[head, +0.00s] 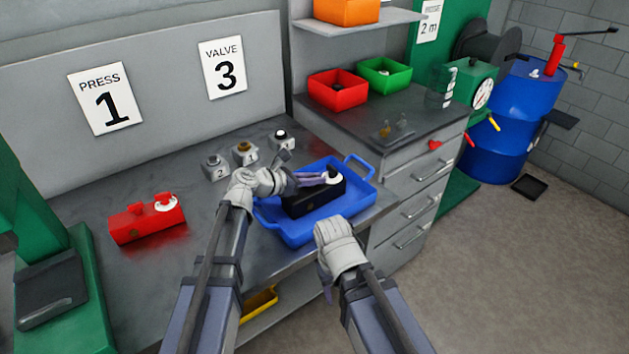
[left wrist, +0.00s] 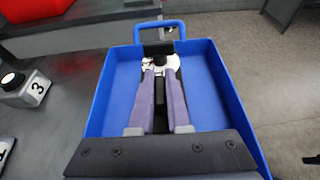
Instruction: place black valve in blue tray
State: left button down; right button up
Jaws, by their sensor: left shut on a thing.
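The black valve (head: 316,196) is a dark block with a white round dial and a black knob on top. It is in or just above the blue tray (head: 357,196); I cannot tell whether it touches the tray floor. My left gripper (head: 330,177) reaches over the tray from the left and is shut on the valve's upper part. In the left wrist view the two purple fingers close around the valve (left wrist: 160,62), inside the outline of the blue tray (left wrist: 222,97).
A red valve (head: 147,220) stands on the bench at the left. Several small numbered blocks with knobs (head: 244,153) stand behind the tray. A red bin (head: 338,90) and a green bin (head: 385,75) sit on the drawer cabinet. The bench between the red valve and tray is mostly clear.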

pick_arm(q)
jog(key=shift+f, duration=0.2)
jog(key=c, duration=0.9)
grip_release()
jog(key=shift+r, duration=0.1)
jog(key=shift+r, duration=0.2)
jog(key=shift+p+v, duration=2.3)
jog(key=shift+v, duration=3.7)
